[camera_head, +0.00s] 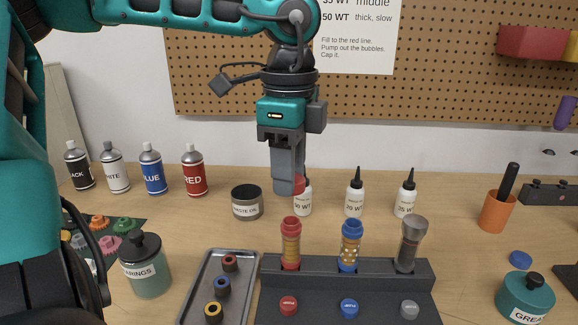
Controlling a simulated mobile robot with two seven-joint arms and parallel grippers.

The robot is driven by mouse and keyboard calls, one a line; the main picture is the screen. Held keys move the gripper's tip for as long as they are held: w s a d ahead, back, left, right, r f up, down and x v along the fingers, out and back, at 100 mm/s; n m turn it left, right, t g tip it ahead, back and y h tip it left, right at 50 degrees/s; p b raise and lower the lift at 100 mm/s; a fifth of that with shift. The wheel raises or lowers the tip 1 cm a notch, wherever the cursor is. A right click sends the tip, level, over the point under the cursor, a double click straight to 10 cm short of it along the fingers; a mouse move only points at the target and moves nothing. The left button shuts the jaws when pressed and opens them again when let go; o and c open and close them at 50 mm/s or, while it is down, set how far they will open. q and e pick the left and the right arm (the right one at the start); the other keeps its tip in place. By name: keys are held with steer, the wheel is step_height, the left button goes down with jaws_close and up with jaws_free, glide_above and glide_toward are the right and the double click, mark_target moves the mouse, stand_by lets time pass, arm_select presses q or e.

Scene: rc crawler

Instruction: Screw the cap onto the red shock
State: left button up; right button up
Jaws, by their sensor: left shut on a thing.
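The red shock (291,248) stands upright in the dark rack (346,281), at its left place. My left gripper (290,188) points down above the red shock and is apart from it. The blue shock (351,248) stands in the middle of the rack, and the grey shock (410,243) stands at the right. Red (288,306), blue (349,308) and grey (409,310) round pieces sit along the rack's front. My right gripper is out of view.
White bottles (355,199) stand behind the rack; one is partly behind my gripper. A dark jar (247,203) stands left of them. A metal tray (190,308) with rings lies left of the rack. An orange cup (496,212) and a teal jar (525,299) stand right.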

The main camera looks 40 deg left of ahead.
arm_select(q)
steer(key=shift+f+b, duration=0.25)
steer(key=shift+b, duration=0.25)
steer(key=shift+f+b, duration=0.35)
steer(key=shift+b, duration=0.05)
step_height(320, 180, down, 3)
steer(key=b, duration=0.3)
steer(key=shift+f, duration=0.2)
steer(key=shift+f+b, duration=0.2)
steer(key=shift+b, duration=0.25)
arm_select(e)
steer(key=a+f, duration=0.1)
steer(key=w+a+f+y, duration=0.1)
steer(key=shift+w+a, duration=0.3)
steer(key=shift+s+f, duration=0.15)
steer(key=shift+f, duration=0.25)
arm_select(q)
steer(key=shift+b, duration=0.5)
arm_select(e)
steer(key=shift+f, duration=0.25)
